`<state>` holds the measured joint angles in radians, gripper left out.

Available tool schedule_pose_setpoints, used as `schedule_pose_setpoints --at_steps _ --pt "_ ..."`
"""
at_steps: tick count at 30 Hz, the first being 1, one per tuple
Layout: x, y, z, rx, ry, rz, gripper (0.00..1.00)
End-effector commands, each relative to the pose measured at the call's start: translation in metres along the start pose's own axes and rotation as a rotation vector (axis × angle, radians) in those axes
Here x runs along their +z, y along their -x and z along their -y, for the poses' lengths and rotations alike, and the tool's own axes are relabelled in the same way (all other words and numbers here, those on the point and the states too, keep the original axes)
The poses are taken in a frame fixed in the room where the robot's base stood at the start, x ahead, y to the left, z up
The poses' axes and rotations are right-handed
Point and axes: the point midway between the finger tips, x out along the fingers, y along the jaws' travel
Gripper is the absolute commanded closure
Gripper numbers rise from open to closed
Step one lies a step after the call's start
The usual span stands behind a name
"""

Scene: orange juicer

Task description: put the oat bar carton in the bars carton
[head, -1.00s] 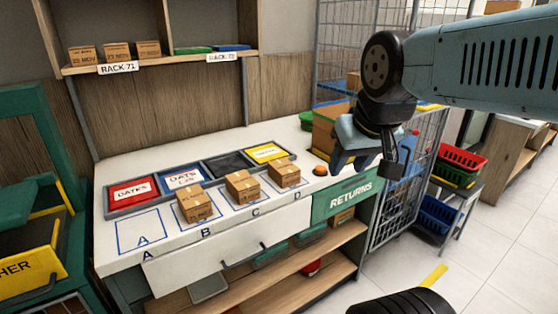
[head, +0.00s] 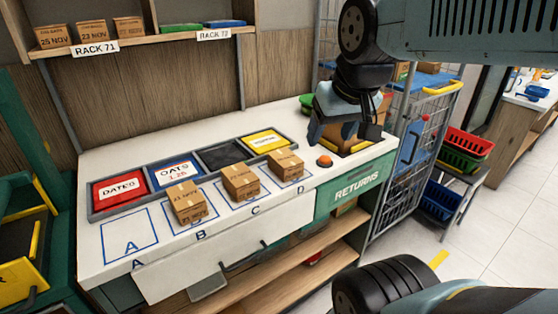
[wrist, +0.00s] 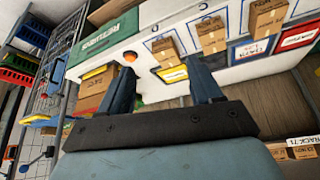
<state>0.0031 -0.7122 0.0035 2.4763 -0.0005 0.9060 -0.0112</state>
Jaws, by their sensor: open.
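Three small brown cartons stand on the white bench: one at square B (head: 187,202), one at C (head: 240,182) and one at D (head: 286,164). All three show in the wrist view, the D carton (wrist: 166,50) nearest my fingers. Their print is too small to tell which is the oat bar carton. A larger brown carton (wrist: 93,90) stands at the bench's right end; I cannot read whether it is the bars carton. My gripper (head: 340,134) is open and empty, above the bench's right end, partly hiding the larger carton in the head view.
Red (head: 121,189), blue (head: 176,172), black (head: 222,157) and yellow (head: 266,142) panels lie in a row behind the cartons. Square A (head: 130,238) is bare. An orange button (head: 324,161) sits near the right end. A wire cage trolley (head: 415,150) stands at right.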

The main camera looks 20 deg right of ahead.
Motion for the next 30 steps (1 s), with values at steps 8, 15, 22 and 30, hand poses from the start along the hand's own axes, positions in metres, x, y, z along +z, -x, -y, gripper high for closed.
schedule_pose_setpoints --at_steps 8,15,22,30 --pt "-0.056 -0.026 0.004 0.006 0.058 0.115 0.09" --pt "-0.106 -0.063 0.003 -0.001 0.115 0.221 0.00" --pt "-0.148 -0.112 0.003 -0.019 0.168 0.322 0.00" --pt "-0.184 -0.173 0.002 -0.049 0.220 0.423 0.00"
